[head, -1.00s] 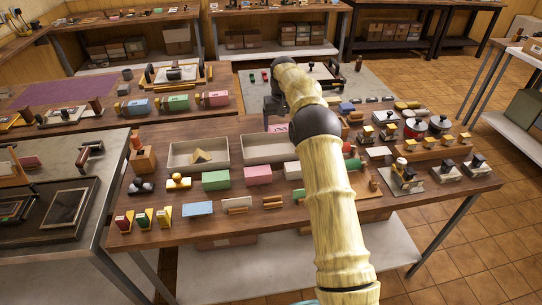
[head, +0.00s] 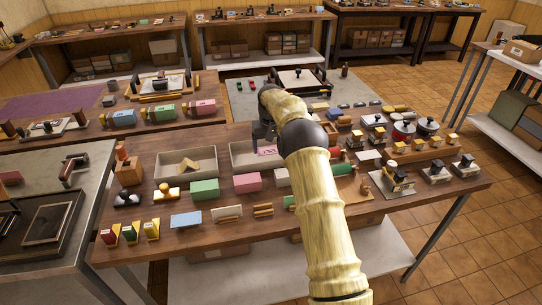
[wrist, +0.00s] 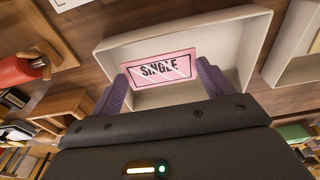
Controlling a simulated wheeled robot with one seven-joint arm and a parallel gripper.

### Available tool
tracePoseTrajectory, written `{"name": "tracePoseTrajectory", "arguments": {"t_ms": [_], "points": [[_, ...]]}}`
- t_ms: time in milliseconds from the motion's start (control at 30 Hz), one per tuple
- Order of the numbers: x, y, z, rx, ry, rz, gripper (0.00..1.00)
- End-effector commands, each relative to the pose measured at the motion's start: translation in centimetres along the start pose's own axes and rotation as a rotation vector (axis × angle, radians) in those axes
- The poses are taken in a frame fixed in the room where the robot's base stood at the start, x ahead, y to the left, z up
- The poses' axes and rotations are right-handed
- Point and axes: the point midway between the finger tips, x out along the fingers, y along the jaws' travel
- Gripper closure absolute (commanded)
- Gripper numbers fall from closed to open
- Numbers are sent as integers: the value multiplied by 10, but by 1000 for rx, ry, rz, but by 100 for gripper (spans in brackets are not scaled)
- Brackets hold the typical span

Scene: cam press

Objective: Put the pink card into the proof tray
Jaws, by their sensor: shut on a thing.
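My gripper (wrist: 162,72) is shut on the pink card (wrist: 172,68), which bears the word SINGLE, with one dark purple finger at each side of it. In the head view the pink card (head: 268,152) shows within the outline of the right-hand pale tray (head: 238,158), under my gripper (head: 264,140), partly hidden by my arm. The same tray (wrist: 232,20) surrounds the card in the wrist view. I cannot tell whether the card touches the tray floor. No label shows which tray is the proof tray.
A second pale tray (head: 165,172), holding a tan wedge, stands to the left. A green block (head: 205,189) and a pink block (head: 247,183) sit in front of the trays.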

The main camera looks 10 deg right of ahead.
Motion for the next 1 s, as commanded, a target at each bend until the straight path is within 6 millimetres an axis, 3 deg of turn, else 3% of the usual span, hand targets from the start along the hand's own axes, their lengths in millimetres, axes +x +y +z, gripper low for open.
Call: {"name": "tracePoseTrajectory", "arguments": {"t_ms": [267,600,967,1000], "points": [[4,8,1,10,-1,1,44],[48,10,6,14,0,1,44],[51,8,6,10,1,1,44],[51,7,6,10,1,1,16]]}}
